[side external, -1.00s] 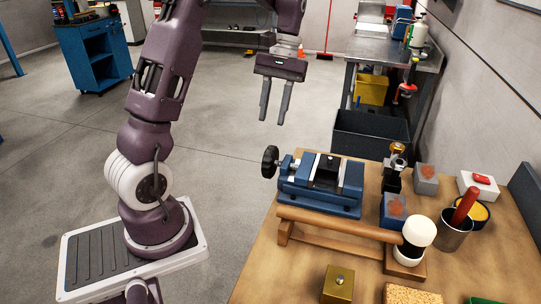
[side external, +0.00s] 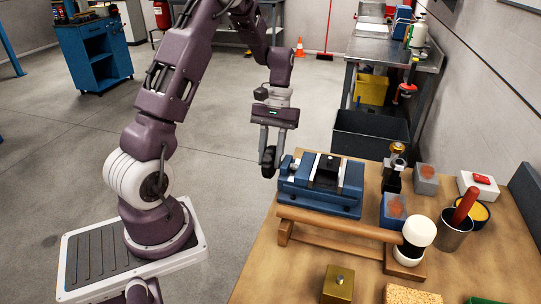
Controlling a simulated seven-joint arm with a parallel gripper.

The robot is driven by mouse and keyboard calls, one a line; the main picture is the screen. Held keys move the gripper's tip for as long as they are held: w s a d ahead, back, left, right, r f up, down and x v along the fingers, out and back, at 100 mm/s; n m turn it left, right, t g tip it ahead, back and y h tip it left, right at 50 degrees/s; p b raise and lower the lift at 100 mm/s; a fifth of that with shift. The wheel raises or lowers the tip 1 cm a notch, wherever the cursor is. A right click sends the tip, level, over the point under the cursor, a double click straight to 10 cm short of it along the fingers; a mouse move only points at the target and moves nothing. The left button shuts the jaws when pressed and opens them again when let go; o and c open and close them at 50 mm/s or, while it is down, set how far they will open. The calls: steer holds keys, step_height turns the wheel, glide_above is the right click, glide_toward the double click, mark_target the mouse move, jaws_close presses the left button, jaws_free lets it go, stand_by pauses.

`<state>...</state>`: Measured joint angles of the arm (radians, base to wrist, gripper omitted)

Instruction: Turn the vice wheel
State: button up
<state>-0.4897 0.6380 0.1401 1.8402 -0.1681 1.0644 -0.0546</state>
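The blue vice (side external: 322,187) sits on the wooden bench at its back left. Its black wheel (side external: 269,161) is on the left end and stands out past the bench edge. My gripper (side external: 271,146) points down at the wheel from above. Its two fingers are spread apart, with the fingertips close to the top of the wheel. They partly overlap it in this view; I cannot tell whether they touch it or straddle it.
A wooden rail (side external: 340,223) runs in front of the vice to a white-and-black cylinder (side external: 415,238). Blocks and a cup (side external: 453,230) with a red handle stand to the right. A brass block (side external: 338,284) is at the front. Left of the wheel is open floor.

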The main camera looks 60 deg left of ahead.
jaws_close()
steer(key=shift+r, duration=0.1)
steer(key=t+y, duration=0.3)
steer(key=shift+s+d, duration=0.3)
steer(key=shift+d, duration=0.1)
steer(key=shift+s+d+f+t+y, duration=0.1)
steer(key=shift+f+t+y, duration=0.1)
steer(key=shift+t+y, duration=0.7)
steer(key=shift+s+d+f+t+y, duration=0.1)
steer(key=shift+f+t+y, duration=0.05)
steer(key=shift+t+y, duration=0.75)
steer(key=shift+o, duration=1.1)
jaws_free()
